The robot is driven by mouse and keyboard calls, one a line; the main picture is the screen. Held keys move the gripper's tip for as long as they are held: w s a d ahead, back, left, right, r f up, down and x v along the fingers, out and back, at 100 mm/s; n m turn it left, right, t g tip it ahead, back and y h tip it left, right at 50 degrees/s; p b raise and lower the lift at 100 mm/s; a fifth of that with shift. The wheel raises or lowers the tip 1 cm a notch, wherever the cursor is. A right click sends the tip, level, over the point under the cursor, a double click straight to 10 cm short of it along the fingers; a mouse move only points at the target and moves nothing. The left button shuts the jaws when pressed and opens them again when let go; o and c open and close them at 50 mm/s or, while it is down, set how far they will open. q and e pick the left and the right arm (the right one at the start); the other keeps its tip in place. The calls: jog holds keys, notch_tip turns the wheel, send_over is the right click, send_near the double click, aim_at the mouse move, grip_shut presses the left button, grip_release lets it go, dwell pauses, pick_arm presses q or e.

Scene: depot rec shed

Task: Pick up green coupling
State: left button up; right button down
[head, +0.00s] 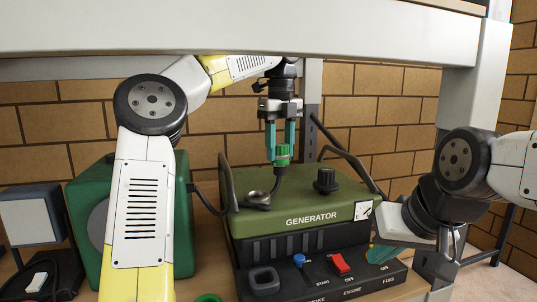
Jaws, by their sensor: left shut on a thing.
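The green coupling (282,154) is a small ribbed green piece with a dark hose bending down from it, above the generator's top. My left gripper (281,148) points straight down with its teal fingers closed around the coupling. The hose runs down toward a dark round fitting (257,198) on the generator (310,190); the exact join is hard to make out. My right gripper (386,257) is low at the generator's right side, with teal fingers partly showing; its opening cannot be made out.
A generator control panel (325,281) with a blue knob (299,260) and a red switch (341,263) is in front. A green box (92,225) stands left, beside a dark-framed lamp (32,222). A pale shelf beam (250,27) crosses overhead. A green ring-like piece (208,298) shows at the bottom edge.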

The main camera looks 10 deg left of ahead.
pick_arm(q)
send_over(320, 170)
dwell(0.4)
jog(key=shift+a, duration=0.1)
dwell(0.6)
